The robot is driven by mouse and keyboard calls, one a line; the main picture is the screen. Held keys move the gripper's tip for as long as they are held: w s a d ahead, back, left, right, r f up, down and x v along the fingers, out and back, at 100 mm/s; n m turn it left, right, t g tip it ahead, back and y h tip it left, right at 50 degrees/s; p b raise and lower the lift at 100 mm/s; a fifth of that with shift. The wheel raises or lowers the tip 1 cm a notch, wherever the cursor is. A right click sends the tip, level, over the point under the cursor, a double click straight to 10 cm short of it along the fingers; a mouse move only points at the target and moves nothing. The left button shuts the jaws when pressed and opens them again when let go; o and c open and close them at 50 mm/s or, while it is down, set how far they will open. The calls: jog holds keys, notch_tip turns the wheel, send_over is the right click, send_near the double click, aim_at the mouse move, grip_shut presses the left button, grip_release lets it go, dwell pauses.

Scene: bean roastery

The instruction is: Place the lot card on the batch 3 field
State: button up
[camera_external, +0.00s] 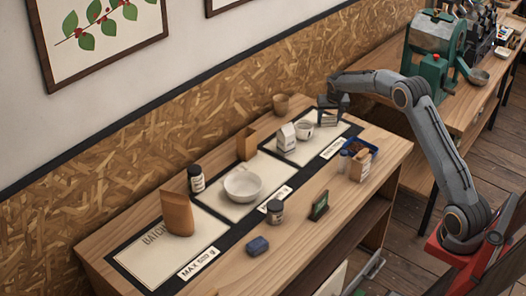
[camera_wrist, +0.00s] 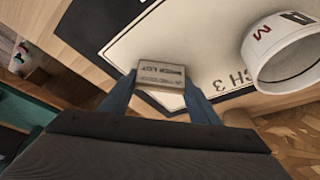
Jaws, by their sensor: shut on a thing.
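The lot card (camera_wrist: 162,76), a small light tan piece with dark print including "LOT", is between the fingertips of my gripper (camera_wrist: 160,88) in the wrist view. My gripper is shut on it. In the external view my gripper (camera_external: 333,103) is at the far right end of the mat, with the card partly hidden below it. The batch 3 field (camera_wrist: 195,42) is a cream panel marked "CH 3"; the card appears over its edge region. The field also shows in the external view (camera_external: 304,154). I cannot tell whether the card touches it.
A white cup (camera_wrist: 290,52) stands close to the card; it also shows in the external view (camera_external: 304,130).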

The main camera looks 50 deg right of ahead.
jog(key=o, duration=1)
jog(key=shift+r, duration=0.25)
jog(key=b+v, duration=0.2)
jog(key=v, duration=0.9)
jog(key=shift+s+a+r, duration=0.1)
jog(key=shift+r, duration=0.25)
